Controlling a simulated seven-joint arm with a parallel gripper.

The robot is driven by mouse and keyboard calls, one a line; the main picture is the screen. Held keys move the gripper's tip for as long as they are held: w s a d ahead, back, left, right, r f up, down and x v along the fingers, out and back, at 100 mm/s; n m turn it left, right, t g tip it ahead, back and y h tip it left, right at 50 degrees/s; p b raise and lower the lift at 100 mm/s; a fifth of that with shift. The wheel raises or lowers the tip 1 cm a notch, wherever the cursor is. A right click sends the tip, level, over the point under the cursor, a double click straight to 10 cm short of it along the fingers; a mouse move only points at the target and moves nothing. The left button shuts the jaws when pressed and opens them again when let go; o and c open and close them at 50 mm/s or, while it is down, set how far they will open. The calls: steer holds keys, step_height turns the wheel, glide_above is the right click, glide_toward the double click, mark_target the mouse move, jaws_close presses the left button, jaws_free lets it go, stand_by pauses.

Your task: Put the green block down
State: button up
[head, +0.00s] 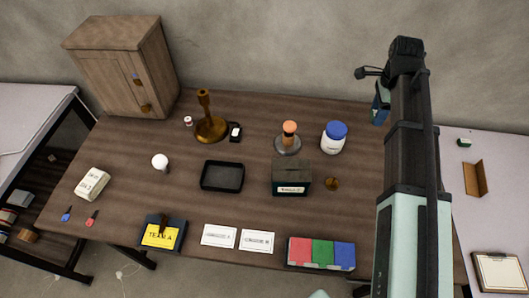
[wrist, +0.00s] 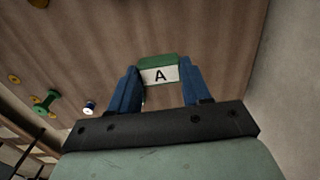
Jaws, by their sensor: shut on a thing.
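My gripper (wrist: 160,84) shows in the wrist view with two blue fingers, one on each side of the green block (wrist: 157,62). The block has a green top and a white face with a black letter A. The fingers are shut on it. In the head view my gripper (head: 380,104) is partly hidden by my arm, near the table's far right side. The held block cannot be made out there. What lies directly beneath it is unclear.
The brown table (head: 255,150) holds a black tray (head: 222,176), a dark slotted box (head: 291,179), a blue-lidded jar (head: 334,137) and a red, green and blue strip (head: 321,253). A white side table (head: 485,220) at right holds a small green-and-white item (head: 464,142).

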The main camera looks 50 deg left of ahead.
mark_target(365, 140)
steer(key=shift+f, duration=0.1)
steer(key=shift+f, duration=4.9)
steer(key=shift+f, duration=0.15)
steer(key=o, duration=1)
step_height(365, 140, up, 12)
steer(key=shift+r, duration=0.2)
